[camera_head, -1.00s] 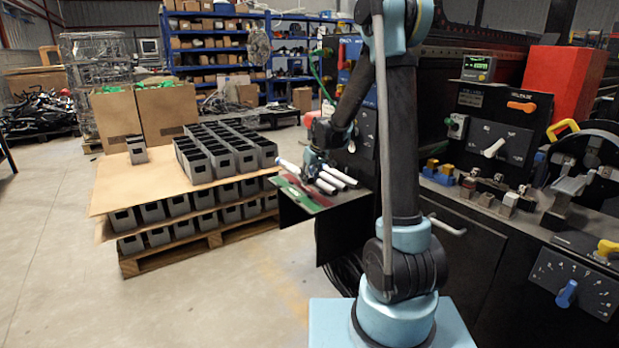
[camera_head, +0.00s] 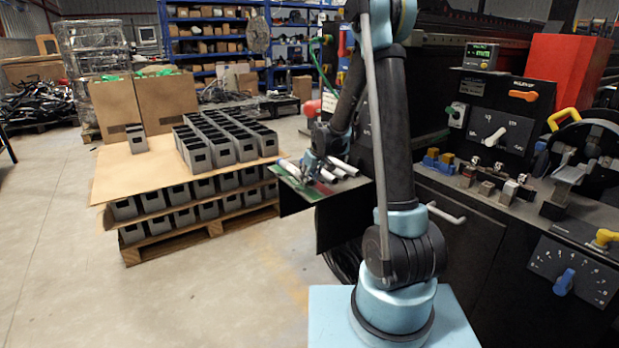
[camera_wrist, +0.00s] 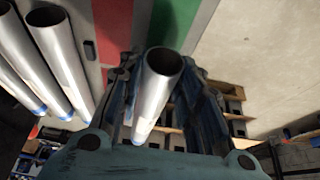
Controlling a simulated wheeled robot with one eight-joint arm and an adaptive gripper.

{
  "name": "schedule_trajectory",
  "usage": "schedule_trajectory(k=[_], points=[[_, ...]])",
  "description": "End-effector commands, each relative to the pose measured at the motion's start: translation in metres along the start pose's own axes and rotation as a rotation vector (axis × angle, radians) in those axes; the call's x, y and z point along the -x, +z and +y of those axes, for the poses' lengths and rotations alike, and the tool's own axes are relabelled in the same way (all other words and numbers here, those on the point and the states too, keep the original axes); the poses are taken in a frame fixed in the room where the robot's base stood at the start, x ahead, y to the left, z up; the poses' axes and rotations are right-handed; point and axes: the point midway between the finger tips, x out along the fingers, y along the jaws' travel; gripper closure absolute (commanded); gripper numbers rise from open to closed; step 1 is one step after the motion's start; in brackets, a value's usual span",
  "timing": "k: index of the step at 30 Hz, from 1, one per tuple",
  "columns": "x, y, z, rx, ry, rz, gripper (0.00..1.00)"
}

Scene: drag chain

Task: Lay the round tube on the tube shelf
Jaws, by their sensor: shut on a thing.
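The held round tube (camera_head: 289,168) is a light metal pipe. In the wrist view the tube (camera_wrist: 152,98) lies between the two dark fingers, its open end facing the camera. My gripper (camera_head: 309,172) is shut on it, low over the left part of the tube shelf (camera_head: 288,184). The shelf is a small dark ledge with a green and a red strip. Whether the tube touches its surface I cannot tell. Several similar tubes (camera_head: 342,166) lie to the right of my gripper on the shelf, and they show at the left of the wrist view (camera_wrist: 52,50).
A pallet (camera_head: 180,242) with stacked grey boxes (camera_head: 222,140) stands left of the shelf. A black machine with a control panel (camera_head: 500,130) and small parts on its ledge is at the right. Open floor (camera_head: 60,250) lies at the front left.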

Motion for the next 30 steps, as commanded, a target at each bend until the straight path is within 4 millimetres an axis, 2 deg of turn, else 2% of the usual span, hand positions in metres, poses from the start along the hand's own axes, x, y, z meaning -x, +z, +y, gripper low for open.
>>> schedule_trajectory(k=[12, 26, 27, 30], points=[[-0.02, 0.008, 0.001, -0.001, 0.0, 0.001, 1.0], [-0.024, 0.011, 0.002, -0.002, 0.001, 0.001, 1.0], [-0.024, 0.011, 0.002, -0.002, 0.001, 0.001, 0.66], [-0.024, 0.011, 0.002, -0.002, 0.001, 0.001, 0.44]])
